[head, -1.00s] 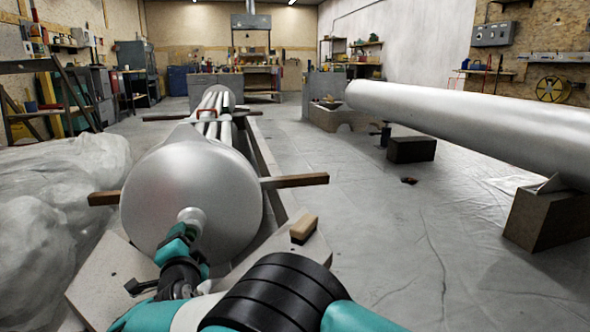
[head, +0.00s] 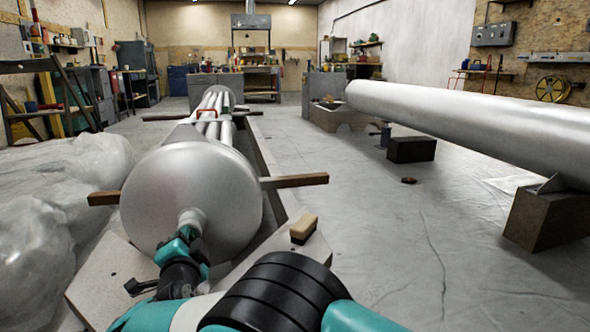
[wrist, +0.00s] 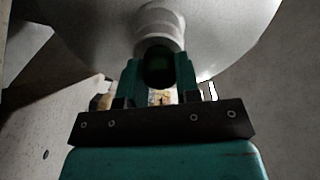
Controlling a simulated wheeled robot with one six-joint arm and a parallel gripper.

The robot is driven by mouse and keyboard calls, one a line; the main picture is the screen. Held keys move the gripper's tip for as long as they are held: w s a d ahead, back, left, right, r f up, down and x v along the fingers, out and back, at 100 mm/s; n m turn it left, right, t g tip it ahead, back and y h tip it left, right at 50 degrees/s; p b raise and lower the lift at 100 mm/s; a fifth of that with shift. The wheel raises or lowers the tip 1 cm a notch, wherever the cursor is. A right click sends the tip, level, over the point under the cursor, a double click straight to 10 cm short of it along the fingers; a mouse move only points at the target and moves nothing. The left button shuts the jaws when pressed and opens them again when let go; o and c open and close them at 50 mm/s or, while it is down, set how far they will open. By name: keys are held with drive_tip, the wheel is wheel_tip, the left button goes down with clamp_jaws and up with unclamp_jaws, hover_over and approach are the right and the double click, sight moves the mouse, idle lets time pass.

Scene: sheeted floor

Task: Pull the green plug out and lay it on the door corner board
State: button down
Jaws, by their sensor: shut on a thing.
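The green plug (wrist: 158,66) shows as a dark green round end between my gripper's fingers in the wrist view. It sits at the mouth of a pale spout (wrist: 158,24) on the end of a large silver cylinder (head: 190,180). My gripper (head: 187,236) is shut on the plug, right at the spout. In the head view the fingers hide the plug. I cannot tell whether it is still seated. Pale board (head: 97,283) shows below the cylinder at left and right; I cannot tell which part is the door corner board.
A black clamp-like piece (head: 140,287) lies on the left board. A wooden block (head: 303,227) lies on the right one. Wooden bars (head: 297,181) stick out beside the cylinder. Crumpled plastic sheeting (head: 60,200) lies at left.

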drive_tip(key=shift+v, duration=2.25)
drive_tip(key=shift+s, duration=0.1)
drive_tip(key=shift+s, duration=0.1)
drive_tip(key=shift+b+v, duration=0.7)
drive_tip(key=shift+v, duration=1.25)
drive_tip(key=shift+p+x, duration=0.7)
drive_tip(key=shift+x, duration=1.65)
